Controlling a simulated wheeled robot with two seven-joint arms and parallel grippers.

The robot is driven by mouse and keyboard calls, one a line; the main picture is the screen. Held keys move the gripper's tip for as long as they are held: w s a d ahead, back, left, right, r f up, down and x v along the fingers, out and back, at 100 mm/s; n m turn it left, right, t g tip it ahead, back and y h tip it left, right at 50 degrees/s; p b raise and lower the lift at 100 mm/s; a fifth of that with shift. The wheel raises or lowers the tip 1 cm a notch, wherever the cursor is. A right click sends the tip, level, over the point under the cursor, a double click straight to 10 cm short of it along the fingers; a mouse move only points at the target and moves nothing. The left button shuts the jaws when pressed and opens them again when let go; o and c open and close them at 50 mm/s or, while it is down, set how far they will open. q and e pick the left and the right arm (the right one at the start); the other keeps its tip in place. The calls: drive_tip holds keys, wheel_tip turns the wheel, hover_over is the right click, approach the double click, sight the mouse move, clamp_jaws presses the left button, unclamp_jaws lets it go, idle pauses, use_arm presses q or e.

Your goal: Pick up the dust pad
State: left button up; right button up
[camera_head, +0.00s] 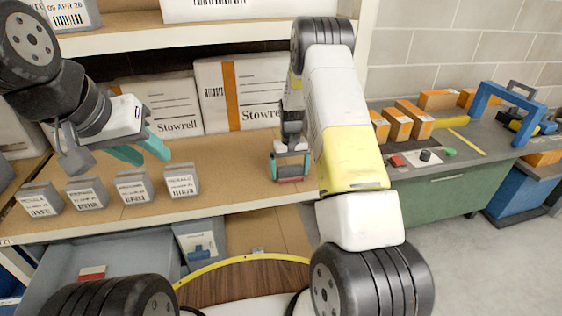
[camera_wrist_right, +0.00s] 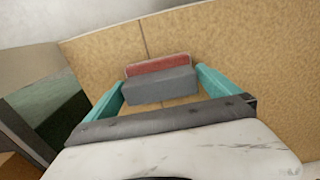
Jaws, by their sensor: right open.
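The dust pad, as I take it, is a block with a grey part and a red part (camera_wrist_right: 158,67) on the tan shelf board. In the right wrist view it lies between the two teal fingers of my right gripper (camera_wrist_right: 160,84), which is open. The head view shows the red part of the pad (camera_head: 291,180) just under the right gripper (camera_head: 290,168). Whether the fingers touch the pad I cannot tell. My left gripper (camera_head: 154,157) is open and empty above the shelf, behind the row of grey boxes.
Several small grey labelled boxes (camera_head: 133,187) stand along the shelf's front left. White Stowrell cartons (camera_head: 240,95) stand at the back. A green bench (camera_head: 440,190) with orange boxes and a blue frame (camera_head: 488,90) is at right. Grey bins sit below the shelf (camera_head: 225,165).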

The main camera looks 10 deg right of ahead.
sight(290, 168)
drive_tip(key=c, duration=1.3)
drive_tip(key=shift+o, duration=0.2)
drive_tip(key=shift+r, duration=0.1)
drive_tip(key=shift+r, duration=0.1)
drive_tip(key=shift+r, duration=0.65)
wheel_tip(290, 168, up, 2)
drive_tip(key=shift+s+r, duration=0.1)
drive_tip(key=shift+s, duration=0.05)
drive_tip(key=s+a, duration=0.2)
drive_tip(key=s, duration=0.5)
drive_tip(key=s+a+r, duration=0.1)
drive_tip(key=s, duration=0.7)
drive_tip(key=shift+s+a, duration=0.15)
drive_tip(key=shift+a, duration=0.2)
drive_tip(key=shift+r, duration=0.1)
